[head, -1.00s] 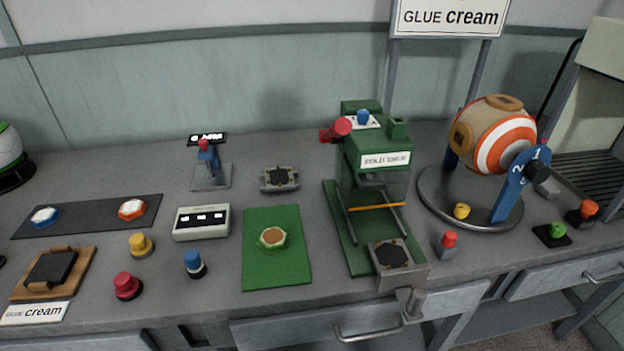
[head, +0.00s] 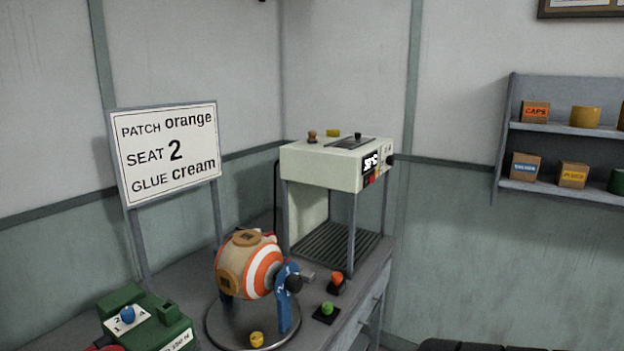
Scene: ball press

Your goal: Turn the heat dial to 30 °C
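A cream heater box (head: 335,160) on grey legs stands at the far right end of the bench. A red button or patch (head: 371,180) is below the display. Neither of my grippers is in view.
A striped ball (head: 250,265) in a blue stand (head: 285,310) stands left of the heater. Green (head: 326,308) and orange (head: 337,278) knobs lie in front. A sign (head: 165,150) reads patch orange, seat 2, glue cream.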

